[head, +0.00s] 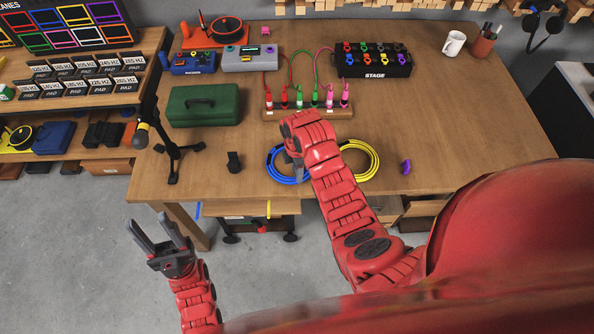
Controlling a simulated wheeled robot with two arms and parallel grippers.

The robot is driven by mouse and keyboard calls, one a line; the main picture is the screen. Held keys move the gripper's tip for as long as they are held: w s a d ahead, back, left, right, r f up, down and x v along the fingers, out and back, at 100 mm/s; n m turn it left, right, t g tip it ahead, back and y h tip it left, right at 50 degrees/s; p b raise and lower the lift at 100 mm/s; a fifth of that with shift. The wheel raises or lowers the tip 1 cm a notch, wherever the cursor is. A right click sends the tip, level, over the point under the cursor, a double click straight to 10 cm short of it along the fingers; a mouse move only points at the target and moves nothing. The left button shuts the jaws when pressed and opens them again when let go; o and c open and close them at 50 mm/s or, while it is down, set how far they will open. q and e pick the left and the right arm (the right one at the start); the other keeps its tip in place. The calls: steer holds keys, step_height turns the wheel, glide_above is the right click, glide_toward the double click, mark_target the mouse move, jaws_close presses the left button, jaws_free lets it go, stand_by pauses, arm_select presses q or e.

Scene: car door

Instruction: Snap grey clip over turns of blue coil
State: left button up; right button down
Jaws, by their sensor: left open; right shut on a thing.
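The blue coil (287,180) lies flat near the table's front edge, with a dark band at its left side. My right gripper (298,174) points down at it, its arm covering the coil's right part. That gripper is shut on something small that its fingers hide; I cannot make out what. A small dark grey or black clip-like piece (233,162) stands on the table left of the coil, and I cannot tell whether it is the grey clip. My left gripper (160,222) is open and empty, in front of the table over the floor.
A yellow coil (373,164) and a purple clip (405,167) lie right of my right arm. A black tripod stand (172,150) and a green case (203,105) are on the left. A wooden plug strip (308,114) stands behind.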

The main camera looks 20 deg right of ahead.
steer(key=shift+b, duration=0.3)
stand_by(0.7)
steer(key=shift+f+b, duration=1.1)
steer(key=shift+f, duration=0.05)
steer(key=shift+c, duration=1.4)
jaws_free()
steer(key=shift+r, duration=0.55)
step_height(320, 180, up, 16)
steer(key=p, duration=0.9)
steer(key=shift+r, duration=0.2)
